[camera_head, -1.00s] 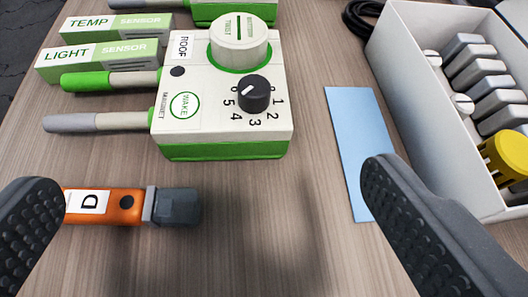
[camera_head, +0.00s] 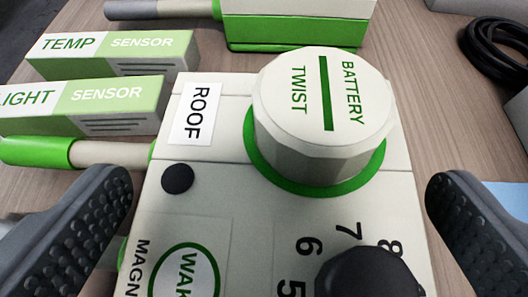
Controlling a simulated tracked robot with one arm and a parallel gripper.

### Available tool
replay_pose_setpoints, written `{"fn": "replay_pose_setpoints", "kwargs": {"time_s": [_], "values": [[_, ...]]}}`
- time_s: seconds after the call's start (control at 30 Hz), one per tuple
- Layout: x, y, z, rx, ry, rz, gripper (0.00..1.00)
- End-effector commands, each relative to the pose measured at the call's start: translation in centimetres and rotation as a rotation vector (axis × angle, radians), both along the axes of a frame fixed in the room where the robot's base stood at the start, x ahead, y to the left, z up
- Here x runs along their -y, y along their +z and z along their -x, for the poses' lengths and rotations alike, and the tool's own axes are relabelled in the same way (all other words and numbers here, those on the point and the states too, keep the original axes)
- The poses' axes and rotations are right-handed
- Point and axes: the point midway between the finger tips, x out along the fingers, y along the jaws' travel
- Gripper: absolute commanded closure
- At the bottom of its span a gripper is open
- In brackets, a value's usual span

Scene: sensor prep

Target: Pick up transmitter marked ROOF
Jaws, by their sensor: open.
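The transmitter (camera_head: 215,150) is a cream box with a white ROOF label (camera_head: 196,113). It fills the middle of the view, close to the camera. A round cap (camera_head: 322,110) marked BATTERY TWIST stands on it over a green ring. A black dial (camera_head: 368,275) and a WAKE marking (camera_head: 184,275) are partly cut off at the bottom edge. My gripper (camera_head: 268,218) is open, with one black finger at the left side of the transmitter and one at the right. Whether the fingers touch its sides cannot be told.
Green-and-white TEMP (camera_head: 112,52) and LIGHT (camera_head: 85,105) sensor boxes lie at the left. A green-tipped probe (camera_head: 65,153) is near the left finger. Another green-and-white device (camera_head: 290,20) stands behind. A black cable (camera_head: 497,45) and a white box edge are at the right.

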Motion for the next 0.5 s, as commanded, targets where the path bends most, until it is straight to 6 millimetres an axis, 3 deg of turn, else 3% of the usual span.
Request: {"fn": "replay_pose_setpoints", "kwargs": {"time_s": [0.3,0.5], "values": [[0.02,-0.49,-0.8,-0.002,0.003,0.001,0.0],[0.05,-0.5,-0.81,-0.002,0.003,0.001,0.48]]}}
